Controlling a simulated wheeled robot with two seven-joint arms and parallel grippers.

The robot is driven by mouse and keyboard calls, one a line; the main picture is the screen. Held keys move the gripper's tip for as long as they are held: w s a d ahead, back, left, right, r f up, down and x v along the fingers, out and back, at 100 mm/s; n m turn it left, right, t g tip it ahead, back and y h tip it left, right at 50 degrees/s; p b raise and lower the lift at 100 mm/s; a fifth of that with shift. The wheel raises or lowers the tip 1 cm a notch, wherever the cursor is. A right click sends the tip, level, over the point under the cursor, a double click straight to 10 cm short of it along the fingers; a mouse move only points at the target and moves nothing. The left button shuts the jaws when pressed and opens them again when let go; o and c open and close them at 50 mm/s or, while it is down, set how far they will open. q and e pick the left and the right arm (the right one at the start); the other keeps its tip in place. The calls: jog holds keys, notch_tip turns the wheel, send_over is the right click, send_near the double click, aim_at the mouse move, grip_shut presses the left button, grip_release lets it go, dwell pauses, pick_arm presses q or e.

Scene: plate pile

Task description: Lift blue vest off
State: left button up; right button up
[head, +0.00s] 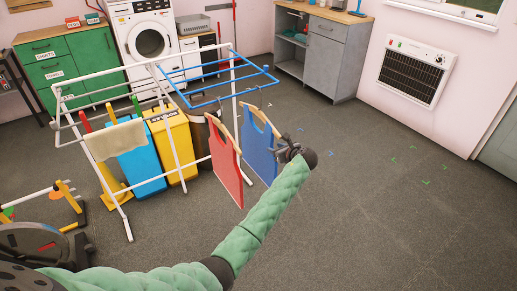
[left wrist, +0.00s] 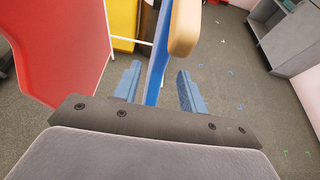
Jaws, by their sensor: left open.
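The blue vest (head: 260,150) hangs on a wooden hanger from the blue arm (head: 216,99) of the white drying rack. My left gripper (head: 283,147) is at the vest's right edge, a little below the hanger. In the left wrist view the open fingers (left wrist: 160,88) stand on either side of the blue vest (left wrist: 156,68), which shows edge-on between them. The wooden hanger end (left wrist: 186,25) is just above and beyond the fingers. Whether a finger touches the cloth I cannot tell. My right gripper is not in view.
A red vest (head: 225,168) hangs just left of the blue one; it also fills the left of the wrist view (left wrist: 55,50). The white rack (head: 118,208) holds a beige cloth (head: 115,139). Blue and yellow bins (head: 181,150) stand behind. Floor at right is clear.

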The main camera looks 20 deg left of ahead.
aim_at(258, 136)
pick_arm(q)
jog(key=shift+w+a+f, duration=0.2)
jog(key=shift+w+a, duration=0.2)
jog(key=shift+a, duration=0.15)
jog(key=x, duration=0.4)
jog(key=shift+a+f+p, duration=0.1)
jog(key=shift+p, duration=0.3)
jog(key=shift+w+a+f, duration=0.15)
jog(key=shift+a+f, duration=0.05)
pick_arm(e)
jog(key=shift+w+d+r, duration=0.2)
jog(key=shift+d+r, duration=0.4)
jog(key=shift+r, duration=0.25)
pick_arm(q)
jog(key=c, duration=0.7)
grip_shut()
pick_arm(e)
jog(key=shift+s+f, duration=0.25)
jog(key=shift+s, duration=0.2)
